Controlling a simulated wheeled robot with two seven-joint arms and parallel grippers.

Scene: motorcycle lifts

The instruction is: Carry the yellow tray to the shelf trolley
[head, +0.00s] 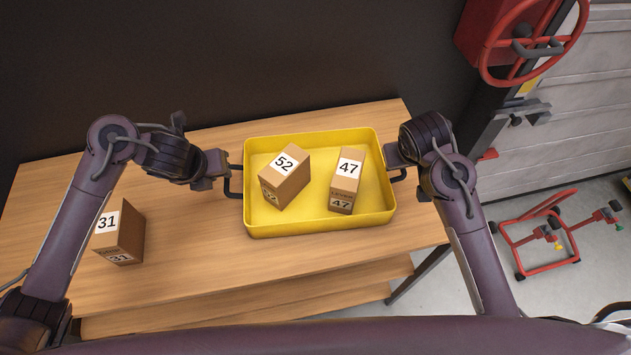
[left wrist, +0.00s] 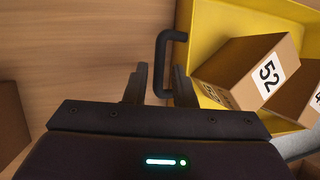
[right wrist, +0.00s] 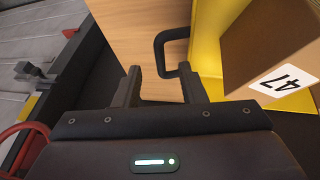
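The yellow tray (head: 318,229) sits on the wooden table and holds two cardboard boxes, box 52 (head: 285,178) and box 47 (head: 345,182). It has a black handle at each end. My left gripper (head: 224,170) is at the left handle; in the left wrist view its fingers (left wrist: 160,85) stand apart with the handle (left wrist: 162,60) between them. My right gripper (head: 398,160) is at the right handle; in the right wrist view its fingers (right wrist: 162,85) are apart with the handle (right wrist: 160,55) between them. I see no shelf trolley.
Another cardboard box, box 31 (head: 120,235), stands on the wooden table (head: 190,275) left of the tray. A red wheeled stand (head: 540,235) is on the floor at the right. A red wheel (head: 530,40) is at the upper right. A dark wall (head: 230,60) is behind the table.

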